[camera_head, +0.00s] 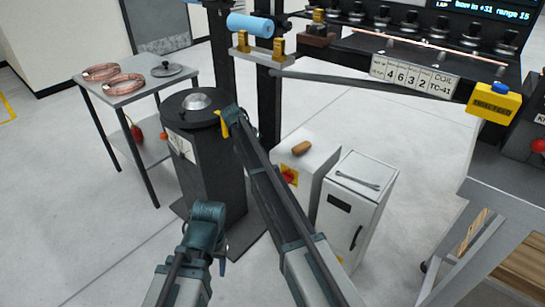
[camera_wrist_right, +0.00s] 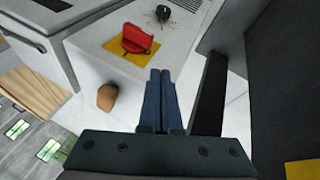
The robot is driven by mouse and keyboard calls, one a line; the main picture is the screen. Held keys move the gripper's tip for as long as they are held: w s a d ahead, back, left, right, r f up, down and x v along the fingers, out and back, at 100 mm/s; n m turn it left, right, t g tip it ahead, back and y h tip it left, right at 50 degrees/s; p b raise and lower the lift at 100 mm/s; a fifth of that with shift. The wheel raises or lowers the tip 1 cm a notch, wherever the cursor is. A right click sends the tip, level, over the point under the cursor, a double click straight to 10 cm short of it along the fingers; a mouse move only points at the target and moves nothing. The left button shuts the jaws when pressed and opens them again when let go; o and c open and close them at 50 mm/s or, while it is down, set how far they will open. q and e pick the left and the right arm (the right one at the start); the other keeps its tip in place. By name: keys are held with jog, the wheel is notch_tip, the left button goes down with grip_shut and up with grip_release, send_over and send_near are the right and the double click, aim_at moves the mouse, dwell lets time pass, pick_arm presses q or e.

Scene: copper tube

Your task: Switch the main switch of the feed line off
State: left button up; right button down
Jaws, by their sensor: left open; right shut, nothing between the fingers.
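The main switch is a red rotary handle (camera_wrist_right: 137,40) on a yellow plate (camera_wrist_right: 152,61), on the side of a light grey box; its on or off position is unclear. In the head view the red handle (camera_head: 290,176) shows on the grey box (camera_head: 316,160), just right of my long arm. My right gripper (camera_wrist_right: 159,73) is shut and empty, its fingertips close beside the handle and in front of the plate; contact cannot be told. It is hidden in the head view. My left gripper (camera_head: 222,265) shows only in small part at lower left, open, away from the switch.
A brown wooden piece (camera_head: 301,148) lies on the box. A white cabinet (camera_head: 352,210) with a wrench on top stands right of it. A black drum stand (camera_head: 205,160) is left of my long arm. A side table (camera_head: 130,92) holds copper coils.

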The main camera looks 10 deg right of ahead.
pick_arm(q)
jog(key=shift+r+p, duration=0.4)
jog(key=shift+r, duration=0.4)
pick_arm(e)
jog(key=a, duration=0.1)
jog(key=w+a+r, duration=0.1)
jog(key=shift+w+a+r, duration=0.15)
jog(key=shift+a+r, duration=0.15)
jog(key=shift+a, duration=0.1)
pick_arm(q)
notch_tip(320, 180, up, 20)
jog(key=p, duration=1.9)
jog(key=shift+f, duration=0.25)
pick_arm(e)
jog(key=s+a+r+n+y, duration=0.1)
jog(key=s+r, duration=0.4)
jog(key=s, duration=0.9)
jog(key=s+a+r+n+y, duration=0.2)
jog(key=s+a+r+n, duration=0.2)
jog(key=s, duration=1.1)
jog(key=s+a+r+n+y, duration=0.1)
jog(key=s+r+n, duration=0.5)
jog(key=s, duration=0.9)
notch_tip(320, 180, up, 2)
jog(key=shift+a+r+g, duration=0.1)
jog(key=shift+a+g, duration=0.2)
jog(key=shift+a, duration=0.5)
jog(key=shift+w, duration=0.1)
jog(key=shift+d, duration=0.1)
